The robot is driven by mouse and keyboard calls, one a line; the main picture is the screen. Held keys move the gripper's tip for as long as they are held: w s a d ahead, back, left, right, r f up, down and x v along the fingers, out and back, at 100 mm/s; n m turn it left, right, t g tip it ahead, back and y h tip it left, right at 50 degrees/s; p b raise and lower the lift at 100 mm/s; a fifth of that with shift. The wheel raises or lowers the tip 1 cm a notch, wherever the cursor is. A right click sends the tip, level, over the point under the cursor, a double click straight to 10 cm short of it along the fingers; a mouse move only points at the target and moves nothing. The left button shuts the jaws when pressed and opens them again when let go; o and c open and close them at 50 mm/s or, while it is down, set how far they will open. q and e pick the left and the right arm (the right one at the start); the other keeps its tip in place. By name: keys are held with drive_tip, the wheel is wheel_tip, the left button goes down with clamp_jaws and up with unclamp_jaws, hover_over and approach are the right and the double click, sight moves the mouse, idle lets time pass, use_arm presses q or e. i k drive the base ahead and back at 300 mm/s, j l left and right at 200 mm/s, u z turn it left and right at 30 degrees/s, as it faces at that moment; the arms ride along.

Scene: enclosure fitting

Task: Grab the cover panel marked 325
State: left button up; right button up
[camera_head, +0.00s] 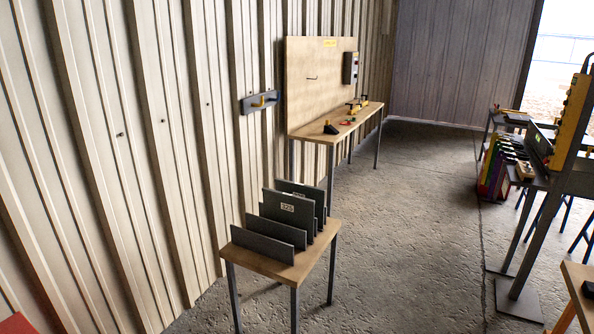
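Several dark grey cover panels stand on edge in a row on a small wooden-topped table (228,252) in the lower middle of the head view. One taller panel (290,216) in the row carries a small white label that seems to read 325; the print is small. Two lower panels, the front one (262,246) and the one behind it (277,231), stand before it and hide its lower part. Another panel (312,189) behind it shows part of a label, mostly hidden. Neither of my grippers is in view.
Racks with coloured items (497,165) stand at right. The concrete floor (420,220) between is clear.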

sight(295, 210)
drive_tip(key=i+j+z, duration=0.2)
drive_tip(key=i+z, duration=0.25)
drive_tip(key=i+j+z, duration=0.95)
drive_tip(key=j, duration=0.45)
drive_tip(key=i+j+z, duration=0.1)
drive_tip(key=j, duration=0.45)
drive_tip(key=i+j+z, duration=0.1)
drive_tip(key=j, duration=0.45)
